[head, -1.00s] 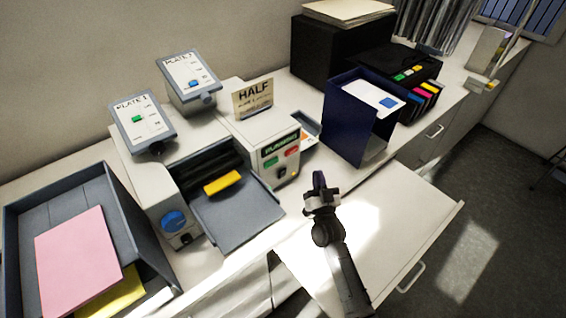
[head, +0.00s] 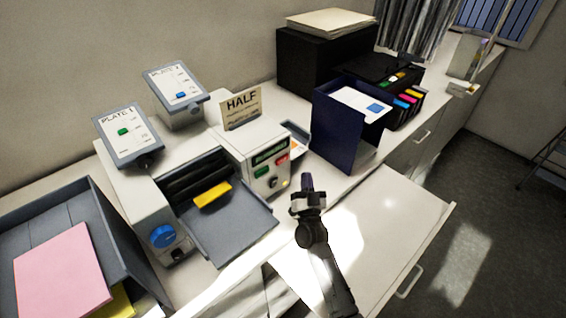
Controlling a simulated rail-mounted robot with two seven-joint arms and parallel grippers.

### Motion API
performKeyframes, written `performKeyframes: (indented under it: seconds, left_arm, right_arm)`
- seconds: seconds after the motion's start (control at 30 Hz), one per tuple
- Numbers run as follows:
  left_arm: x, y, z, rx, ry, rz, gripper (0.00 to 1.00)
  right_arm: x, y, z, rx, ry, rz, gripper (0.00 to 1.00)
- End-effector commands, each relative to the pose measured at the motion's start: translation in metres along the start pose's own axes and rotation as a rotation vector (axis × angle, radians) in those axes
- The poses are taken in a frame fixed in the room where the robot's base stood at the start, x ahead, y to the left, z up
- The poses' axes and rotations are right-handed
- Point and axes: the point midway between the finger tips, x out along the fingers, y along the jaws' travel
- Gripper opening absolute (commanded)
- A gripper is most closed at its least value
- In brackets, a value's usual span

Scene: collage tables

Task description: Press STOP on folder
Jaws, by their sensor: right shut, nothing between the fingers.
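The folder (head: 232,134) is a pale machine with a grey feed tray (head: 232,222) and a yellow piece on it. Its front panel carries a dark display (head: 270,152), a red button (head: 282,159) and a green button (head: 261,173). Lettering on the buttons is too small to read. My right gripper (head: 306,182) is shut and empty, with its tip to the lower right of the red button in the picture. I cannot tell how far it is from the panel. My left gripper is out of view.
Two tilted panels labelled PLATE (head: 128,136) and a HALF sign (head: 241,107) stand at the folder's top. A navy bin (head: 340,132) stands to the right. A grey tray (head: 90,198) with pink paper (head: 62,272) is at left.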

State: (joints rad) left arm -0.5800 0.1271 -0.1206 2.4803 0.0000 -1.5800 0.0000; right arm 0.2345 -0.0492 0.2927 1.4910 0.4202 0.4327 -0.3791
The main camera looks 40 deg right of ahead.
Motion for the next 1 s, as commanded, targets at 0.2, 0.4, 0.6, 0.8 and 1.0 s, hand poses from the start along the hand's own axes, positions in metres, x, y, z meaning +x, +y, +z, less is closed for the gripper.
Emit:
performKeyframes:
  seconds: [0.2,0.4,0.6,0.8,1.0]
  left_arm:
    - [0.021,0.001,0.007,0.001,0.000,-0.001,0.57]
    - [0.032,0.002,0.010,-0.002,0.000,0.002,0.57]
    - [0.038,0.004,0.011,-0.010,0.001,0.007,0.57]
    - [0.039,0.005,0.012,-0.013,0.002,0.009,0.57]
    - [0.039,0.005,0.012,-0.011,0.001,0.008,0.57]
  right_arm:
    - [0.018,-0.014,0.018,0.002,0.001,0.000,0.00]
    - [0.033,-0.025,0.028,0.001,0.000,0.000,0.00]
    - [0.043,-0.032,0.033,0.000,0.000,0.000,0.00]
    - [0.047,-0.034,0.035,-0.001,0.000,0.000,0.00]
    - [0.047,-0.035,0.035,-0.001,0.000,0.000,0.00]
